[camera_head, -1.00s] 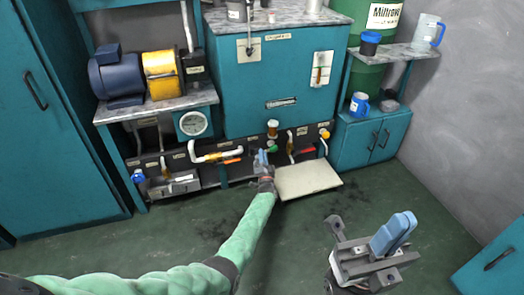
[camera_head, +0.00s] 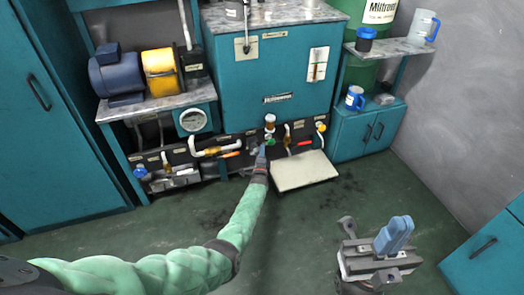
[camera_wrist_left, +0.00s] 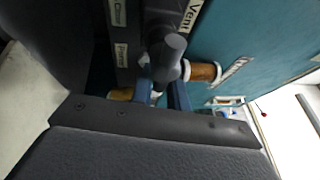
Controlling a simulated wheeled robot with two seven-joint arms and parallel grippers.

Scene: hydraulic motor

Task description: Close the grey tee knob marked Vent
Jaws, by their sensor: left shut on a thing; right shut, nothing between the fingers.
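The grey tee knob (camera_wrist_left: 168,55) shows in the left wrist view, beside the label marked Vent (camera_wrist_left: 192,14). My left gripper (camera_wrist_left: 161,94) has its blue fingers closed at the knob, one on each side of its lower part. In the head view my left gripper (camera_head: 261,156) is low at the front panel of the teal unit, just left of a green knob (camera_head: 270,141). The grey knob is hard to make out there. My right gripper (camera_head: 394,235) is shut and empty above the floor at the lower right.
A pale flat plate (camera_head: 304,171) juts out just right of the left gripper. A red handle (camera_head: 305,143) and white pipes (camera_head: 215,150) are close on the panel. A blue valve knob (camera_head: 140,171) sits further left. The floor in front is clear.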

